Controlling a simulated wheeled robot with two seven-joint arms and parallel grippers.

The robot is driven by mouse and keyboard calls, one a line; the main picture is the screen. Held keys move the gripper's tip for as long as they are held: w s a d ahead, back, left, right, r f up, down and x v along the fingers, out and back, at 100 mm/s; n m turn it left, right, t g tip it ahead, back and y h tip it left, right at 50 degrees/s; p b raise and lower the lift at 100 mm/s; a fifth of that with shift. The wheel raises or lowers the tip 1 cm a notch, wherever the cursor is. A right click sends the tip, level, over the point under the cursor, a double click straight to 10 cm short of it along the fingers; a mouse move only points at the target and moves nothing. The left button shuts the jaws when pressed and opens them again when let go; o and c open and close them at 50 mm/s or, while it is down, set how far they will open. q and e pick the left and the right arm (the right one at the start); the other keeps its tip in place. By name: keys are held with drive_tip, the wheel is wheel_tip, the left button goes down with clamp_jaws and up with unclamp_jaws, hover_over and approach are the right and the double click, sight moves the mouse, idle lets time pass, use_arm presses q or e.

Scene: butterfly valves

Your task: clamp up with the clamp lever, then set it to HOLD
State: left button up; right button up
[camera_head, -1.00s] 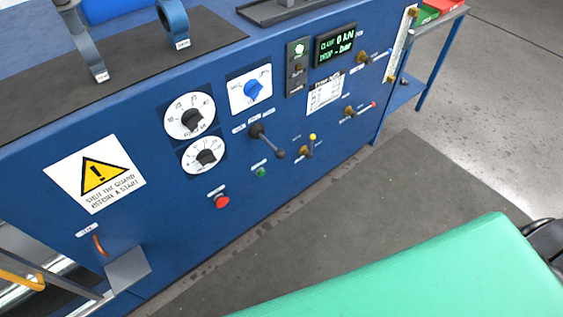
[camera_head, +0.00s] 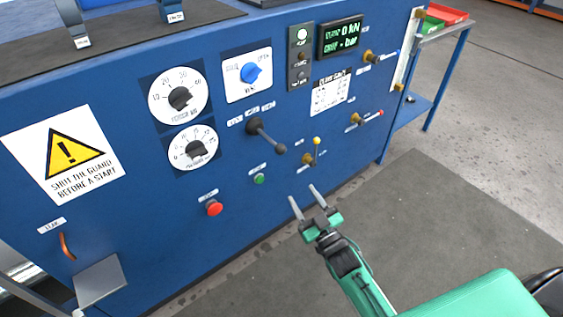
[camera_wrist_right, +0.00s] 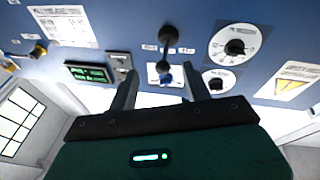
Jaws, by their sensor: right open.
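The clamp lever, which I take to be the black ball-ended lever (camera_head: 268,137), sticks out of the blue panel below three small labels too blurred to read. Its ball end points down and right. In the right wrist view the lever (camera_wrist_right: 168,42) shows beyond the fingers, roughly between them. My right gripper (camera_head: 304,197) is open and empty, below and right of the lever and apart from it; its fingers also frame the wrist view (camera_wrist_right: 160,88). The display (camera_head: 340,36) reads 0 kN above a bar line. My left gripper is out of view.
Two dials (camera_head: 178,97) and a blue selector (camera_head: 250,73) sit above left. A side table (camera_head: 445,30) stands at right. Dark floor mat (camera_head: 440,220) is clear.

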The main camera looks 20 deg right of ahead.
sight(281, 149)
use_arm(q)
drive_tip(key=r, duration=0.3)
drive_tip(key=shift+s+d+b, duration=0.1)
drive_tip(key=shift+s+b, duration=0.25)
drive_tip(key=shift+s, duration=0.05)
use_arm(e)
drive_tip(key=shift+n+t+y, duration=0.3)
drive_tip(key=shift+t, duration=0.3)
drive_tip(key=w+a+r, duration=0.1)
drive_tip(key=w+r, duration=0.2)
drive_tip(key=w, duration=0.1)
drive_tip(key=w+a+r, duration=0.1)
drive_tip(key=w+r, duration=0.2)
drive_tip(key=w+a+r, duration=0.1)
drive_tip(key=w+r, duration=0.2)
drive_tip(key=w, duration=0.1)
drive_tip(key=shift+w, duration=0.35)
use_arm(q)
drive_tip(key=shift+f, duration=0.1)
use_arm(e)
clamp_jaws()
